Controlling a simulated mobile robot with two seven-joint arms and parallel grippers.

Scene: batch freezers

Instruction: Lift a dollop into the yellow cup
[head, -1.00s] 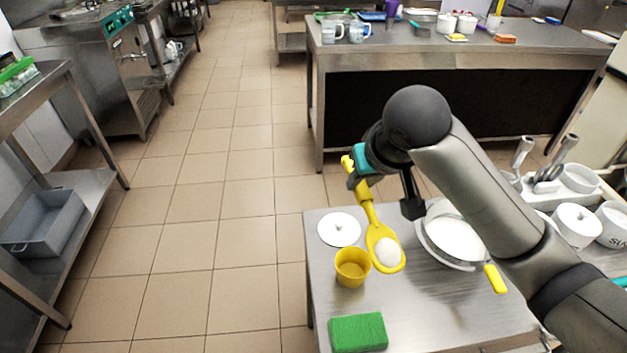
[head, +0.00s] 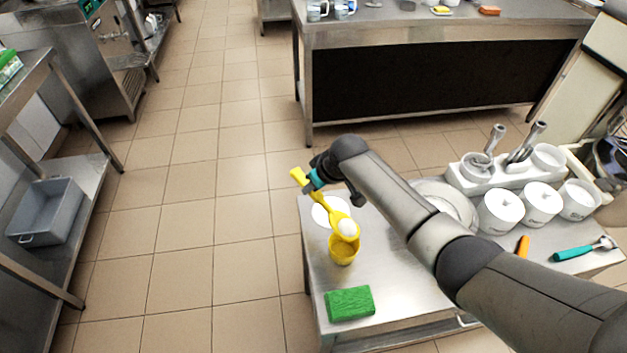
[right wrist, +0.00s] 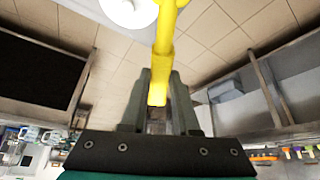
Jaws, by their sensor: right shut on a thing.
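My right gripper (head: 316,182) is shut on the handle of a yellow spoon (head: 333,207), which slants down towards the yellow cup. A white dollop (head: 348,228) lies in the spoon's bowl. The spoon's bowl overlaps the back rim of the yellow cup (head: 343,252) in the head view; I cannot tell its exact height above the rim. The cup stands upright on the steel table and its inside is partly hidden. In the right wrist view the fingers (right wrist: 158,108) grip the yellow handle (right wrist: 163,55). My left gripper is not in view.
A green sponge (head: 349,303) lies in front of the cup. A white lid (head: 326,207) lies behind the spoon. A steel bowl (head: 447,200) is partly hidden by my right arm. White lidded pots (head: 501,210) stand at the right. Free floor lies left of the table.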

